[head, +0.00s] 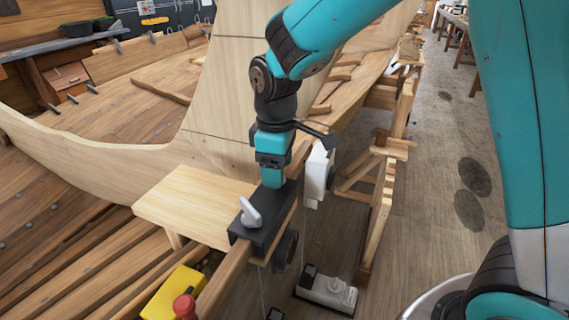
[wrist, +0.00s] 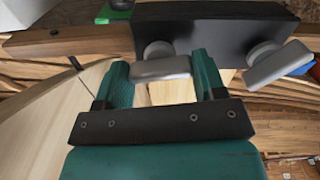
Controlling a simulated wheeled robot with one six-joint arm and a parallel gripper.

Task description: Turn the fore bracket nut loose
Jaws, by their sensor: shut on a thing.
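A black bracket (head: 262,222) sits over the wooden rail of the hull; it also shows in the wrist view (wrist: 215,33). It carries two grey wing nuts. In the wrist view, my gripper (wrist: 162,66) is shut on the left nut (wrist: 160,69), whose wing lies crosswise between the two teal fingers. The other nut (wrist: 277,64) is free, to the right, its wing slanted. In the head view, the free nut (head: 250,213) stands at the near end, and my gripper (head: 272,182) points down at the far end, hiding the held nut.
A pale board (head: 185,205) lies left of the bracket. A yellow box with a red button (head: 178,297) is near. A white device (head: 319,173) hangs close to my gripper's right. A white box (head: 328,290) sits on the floor. Wooden trestles (head: 378,195) stand along the hull.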

